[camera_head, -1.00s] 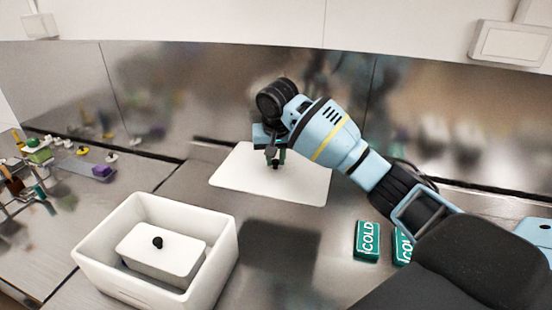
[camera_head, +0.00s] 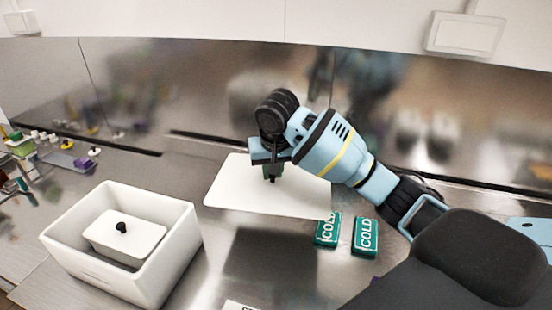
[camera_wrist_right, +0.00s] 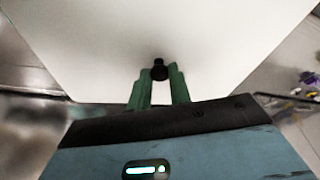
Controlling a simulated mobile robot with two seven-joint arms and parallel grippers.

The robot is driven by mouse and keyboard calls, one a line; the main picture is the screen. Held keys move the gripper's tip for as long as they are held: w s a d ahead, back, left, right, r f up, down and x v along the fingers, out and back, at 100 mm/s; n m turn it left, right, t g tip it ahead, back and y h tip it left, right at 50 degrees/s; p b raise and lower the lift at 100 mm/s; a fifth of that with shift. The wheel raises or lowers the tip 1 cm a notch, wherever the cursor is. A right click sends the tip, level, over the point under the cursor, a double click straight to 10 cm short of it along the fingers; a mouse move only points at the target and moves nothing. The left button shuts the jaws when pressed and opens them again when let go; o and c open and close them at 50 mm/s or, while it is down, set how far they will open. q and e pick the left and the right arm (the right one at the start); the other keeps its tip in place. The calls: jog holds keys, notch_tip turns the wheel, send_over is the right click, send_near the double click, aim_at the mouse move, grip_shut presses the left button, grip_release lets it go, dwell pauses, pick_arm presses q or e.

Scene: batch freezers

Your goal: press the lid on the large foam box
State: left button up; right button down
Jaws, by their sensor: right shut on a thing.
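The large foam box (camera_head: 172,262) is white and open at the top, at the lower left of the head view. Inside it sits a smaller white box with its own lid (camera_head: 125,238) and a black knob. The large white lid (camera_head: 230,193) is a flat panel to the right of and behind the box. My right gripper (camera_head: 271,178) is shut on the lid's black knob, which shows between the green fingers in the right wrist view (camera_wrist_right: 160,70). A shadow on the counter suggests the lid is held above it. My left gripper is not in view.
Two green COLD packs (camera_head: 327,230) (camera_head: 365,237) lie on the steel counter right of the lid. A rack and small coloured items (camera_head: 45,150) are at the far left. A metal wall stands behind. Bare counter lies between box and packs.

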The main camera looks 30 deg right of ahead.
jog(key=s+a+f+n+y, duration=0.1)
jog(key=s+a+f+n, duration=0.2)
jog(key=s+a, duration=0.7)
jog(key=s+n, duration=0.1)
jog(key=s, duration=0.3)
jog(key=shift+s+a+f+t, duration=0.15)
jog(key=shift+s+f+t, duration=0.15)
jog(key=shift+f, duration=0.1)
